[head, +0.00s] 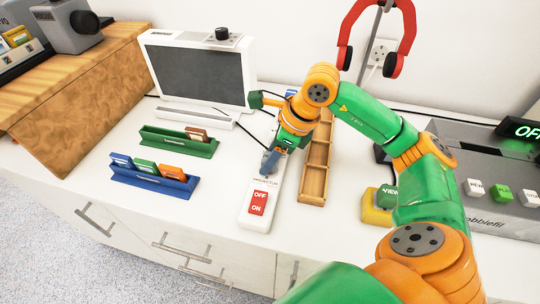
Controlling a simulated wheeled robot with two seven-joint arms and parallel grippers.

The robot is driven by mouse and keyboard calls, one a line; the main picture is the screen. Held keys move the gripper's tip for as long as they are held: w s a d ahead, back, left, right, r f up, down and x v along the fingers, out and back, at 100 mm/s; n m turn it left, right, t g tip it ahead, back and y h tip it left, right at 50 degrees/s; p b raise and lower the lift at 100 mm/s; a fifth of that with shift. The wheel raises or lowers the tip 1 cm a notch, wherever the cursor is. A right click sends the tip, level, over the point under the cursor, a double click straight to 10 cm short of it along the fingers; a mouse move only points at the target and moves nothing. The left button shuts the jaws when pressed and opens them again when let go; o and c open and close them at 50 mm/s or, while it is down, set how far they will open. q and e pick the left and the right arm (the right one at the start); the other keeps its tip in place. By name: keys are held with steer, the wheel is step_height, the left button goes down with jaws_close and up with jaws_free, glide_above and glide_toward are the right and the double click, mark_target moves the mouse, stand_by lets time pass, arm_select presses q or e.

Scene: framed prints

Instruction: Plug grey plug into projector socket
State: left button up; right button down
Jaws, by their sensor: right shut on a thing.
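The projector socket is on a white strip (257,213) with the printed word PROJECTOR and a red OFF/ON switch (259,202). My right gripper (268,161) is over the far part of this strip, beyond the switch, pointing down. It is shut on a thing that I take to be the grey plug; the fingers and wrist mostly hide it. The socket opening is also hidden, so I cannot tell whether the plug touches it. A thin dark cable shows left of my wrist. My left gripper is not in view.
A white monitor (198,73) stands behind to the left. A wooden tray (313,188) lies close right of the strip. Green (178,143) and blue (154,181) racks with cartridges are at left. Red headphones (352,22) hang behind. Bare white counter lies between the racks and strip.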

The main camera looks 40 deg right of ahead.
steer(key=shift+f, duration=0.15)
steer(key=shift+c, duration=1.4)
jaws_free()
steer(key=v, duration=0.7)
steer(key=shift+p, duration=0.3)
